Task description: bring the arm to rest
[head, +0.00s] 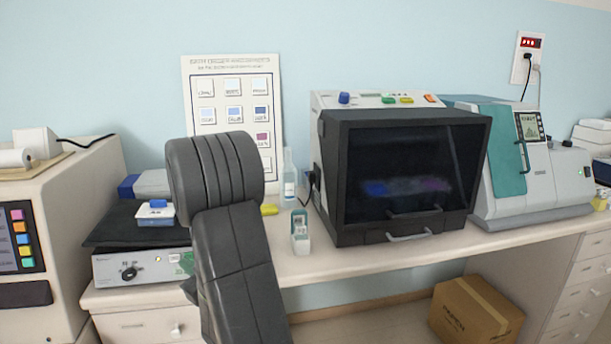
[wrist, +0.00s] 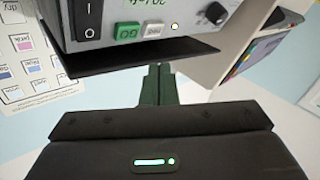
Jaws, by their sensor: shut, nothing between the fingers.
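My gripper (wrist: 158,84) shows in the wrist view with its two dark green fingers together and nothing between them. The fingers point toward the front of a device with a display, a black switch and green and white buttons (wrist: 128,32). I cannot tell whether they touch it. In the head view my dark grey arm rises in front of the bench and hides part of it; the gripper itself is hidden there, apart from a possible small green bit at the arm's left edge.
A dark-windowed staining machine (head: 400,180) stands at the bench's middle, with a grey and teal device (head: 545,185) to its right. A low device with a black top (head: 115,265) is left of my arm. A bottle (head: 289,180) and small container (head: 300,235) stand nearby. A cardboard box (head: 470,312) sits below.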

